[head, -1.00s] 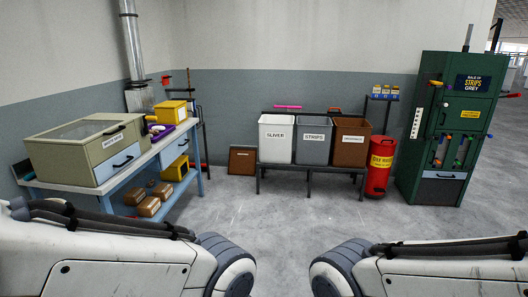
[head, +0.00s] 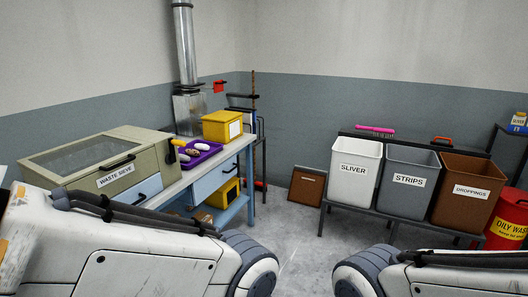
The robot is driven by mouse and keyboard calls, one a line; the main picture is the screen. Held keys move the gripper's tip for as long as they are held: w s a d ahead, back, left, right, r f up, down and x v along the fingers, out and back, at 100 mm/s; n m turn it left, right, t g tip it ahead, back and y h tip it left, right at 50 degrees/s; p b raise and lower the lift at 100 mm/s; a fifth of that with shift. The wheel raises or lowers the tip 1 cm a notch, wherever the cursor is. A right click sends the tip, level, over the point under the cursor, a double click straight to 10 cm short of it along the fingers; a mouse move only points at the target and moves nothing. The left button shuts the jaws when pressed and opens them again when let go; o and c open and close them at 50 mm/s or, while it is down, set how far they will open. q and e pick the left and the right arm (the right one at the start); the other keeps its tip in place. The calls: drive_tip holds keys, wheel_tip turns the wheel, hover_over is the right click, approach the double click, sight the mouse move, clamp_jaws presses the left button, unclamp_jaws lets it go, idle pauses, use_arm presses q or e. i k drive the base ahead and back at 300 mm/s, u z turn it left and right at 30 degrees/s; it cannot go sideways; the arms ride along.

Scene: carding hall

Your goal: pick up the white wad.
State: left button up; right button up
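A purple tray (head: 211,149) lies on the blue workbench (head: 181,185), between the waste sieve and a yellow box. Small pale lumps lie in the tray; one whitish lump (head: 201,147) may be the white wad, but they are too small to tell apart surely. Both my arms show at the bottom of the head view, well short of the bench. Neither gripper is in view.
The waste sieve (head: 95,158) fills the bench's left end; a yellow box (head: 222,126) stands on its right. Bins marked sliver (head: 353,190), strips (head: 408,200) and droppings (head: 468,210) stand right. A red oily-waste can (head: 508,222) is beyond. Floor between is clear.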

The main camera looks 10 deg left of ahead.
sight(199, 146)
drive_tip(key=u, duration=0.45)
drive_tip(key=i, duration=0.95)
drive_tip(key=u, duration=0.5)
